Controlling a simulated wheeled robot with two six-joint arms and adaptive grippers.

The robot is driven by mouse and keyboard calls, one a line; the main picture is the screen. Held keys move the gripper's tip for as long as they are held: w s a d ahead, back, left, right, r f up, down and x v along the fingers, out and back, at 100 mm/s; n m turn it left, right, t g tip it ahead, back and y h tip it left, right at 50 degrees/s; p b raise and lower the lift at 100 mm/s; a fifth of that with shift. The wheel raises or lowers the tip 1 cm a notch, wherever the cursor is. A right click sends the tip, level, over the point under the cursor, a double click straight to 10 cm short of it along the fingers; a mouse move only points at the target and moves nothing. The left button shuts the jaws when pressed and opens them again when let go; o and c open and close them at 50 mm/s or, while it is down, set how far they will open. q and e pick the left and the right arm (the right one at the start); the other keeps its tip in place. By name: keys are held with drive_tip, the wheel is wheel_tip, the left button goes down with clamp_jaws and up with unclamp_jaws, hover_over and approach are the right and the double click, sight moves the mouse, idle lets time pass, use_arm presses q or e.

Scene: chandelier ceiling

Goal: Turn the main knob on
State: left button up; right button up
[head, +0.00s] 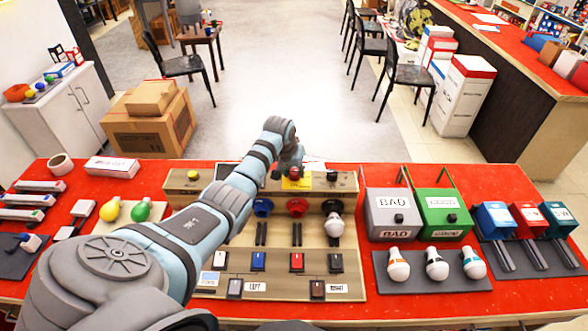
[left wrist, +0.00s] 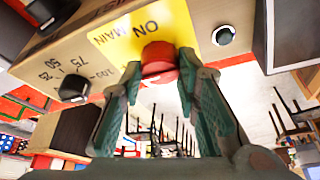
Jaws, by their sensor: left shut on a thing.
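The main knob (left wrist: 158,58) is red and sits by a yellow label (left wrist: 120,38) reading "ON" and "MAIN" on the tan panel in the left wrist view. My left gripper (left wrist: 161,70) has its two green-grey fingers on either side of the knob, shut on it. In the head view, my left arm reaches across the panel and my left gripper (head: 290,160) is at its far edge, by the yellow label (head: 297,184). The knob is hard to make out there. My right gripper is not in view.
The test panel (head: 210,261) holds coloured sockets, switches and a white bulb (head: 333,225). Right of the panel stand a grey "BAD" box (head: 392,208) and a green box (head: 440,208).

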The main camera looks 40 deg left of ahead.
use_arm(q)
drive_tip(key=shift+m+h, duration=0.3)
drive_tip(key=shift+m, duration=0.3)
drive_tip(key=shift+m+h, duration=0.3)
drive_tip(key=shift+m, duration=0.4)
drive_tip(key=m, duration=0.1)
drive_tip(key=m+h+b, duration=0.1)
drive_tip(key=shift+w+a+f+m, duration=0.15)
drive_tip(key=shift+m, duration=0.15)
drive_tip(key=m+h+b, duration=0.1)
drive_tip(key=m+b, duration=0.2)
drive_tip(key=b, duration=0.1)
drive_tip(key=m+g+h+b, duration=0.1)
drive_tip(key=m+b, duration=0.1)
drive_tip(key=b, duration=0.3)
drive_tip(key=shift+f+m, duration=0.15)
drive_tip(key=shift+m, duration=0.25)
drive_tip(key=shift+r+m+b, duration=0.2)
drive_tip(key=shift+m+b, duration=0.3)
drive_tip(key=shift+b, duration=0.45)
